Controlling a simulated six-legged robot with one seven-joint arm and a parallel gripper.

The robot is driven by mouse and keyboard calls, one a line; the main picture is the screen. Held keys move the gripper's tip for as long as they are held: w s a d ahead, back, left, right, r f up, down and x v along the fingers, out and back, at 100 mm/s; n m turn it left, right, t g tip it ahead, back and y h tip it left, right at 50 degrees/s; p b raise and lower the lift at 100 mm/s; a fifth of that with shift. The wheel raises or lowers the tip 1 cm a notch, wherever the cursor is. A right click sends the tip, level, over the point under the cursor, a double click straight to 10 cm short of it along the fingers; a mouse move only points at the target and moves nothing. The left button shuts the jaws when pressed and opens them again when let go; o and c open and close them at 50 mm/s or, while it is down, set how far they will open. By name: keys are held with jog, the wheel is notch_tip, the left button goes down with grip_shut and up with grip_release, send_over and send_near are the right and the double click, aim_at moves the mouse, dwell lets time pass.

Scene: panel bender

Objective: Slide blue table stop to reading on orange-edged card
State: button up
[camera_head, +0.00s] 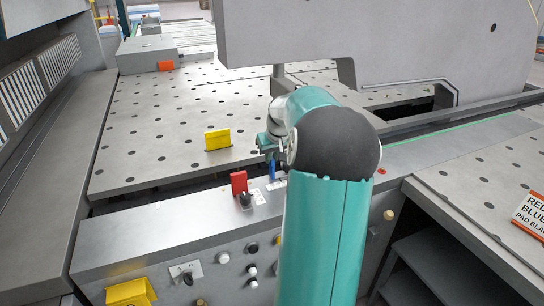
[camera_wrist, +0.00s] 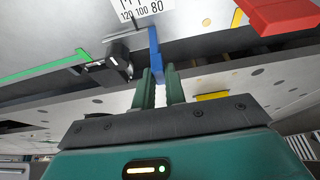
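The blue table stop (camera_head: 271,168) is a small upright blue piece by the front edge of the perforated table. In the wrist view it is a blue bar (camera_wrist: 154,45) whose upper end lies by a white scale (camera_wrist: 142,12) reading 120, 100, 80. My gripper (camera_wrist: 160,72) has its two green fingers on either side of the bar's lower end, with a narrow gap. Whether they press on it is unclear. In the head view my arm hides most of the gripper.
A red block (camera_head: 239,182) and a black knob (camera_head: 246,199) sit close to the stop. A yellow block (camera_head: 218,139) stands on the perforated table (camera_head: 140,120). The grey machine beam (camera_head: 400,40) hangs above it. Knobs and buttons line the front panel.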

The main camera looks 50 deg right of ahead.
grip_shut()
jog(key=shift+w+a, duration=0.5)
jog(key=shift+a, duration=0.4)
jog(key=shift+w+a, duration=0.5)
jog(key=shift+a, duration=0.35)
jog(key=o, duration=0.6)
grip_release()
jog(key=shift+o, duration=0.2)
jog(key=shift+r, duration=0.1)
jog(key=v, duration=1.3)
jog(key=shift+s+r, duration=0.2)
jog(key=shift+r, duration=0.05)
jog(key=shift+a, duration=0.15)
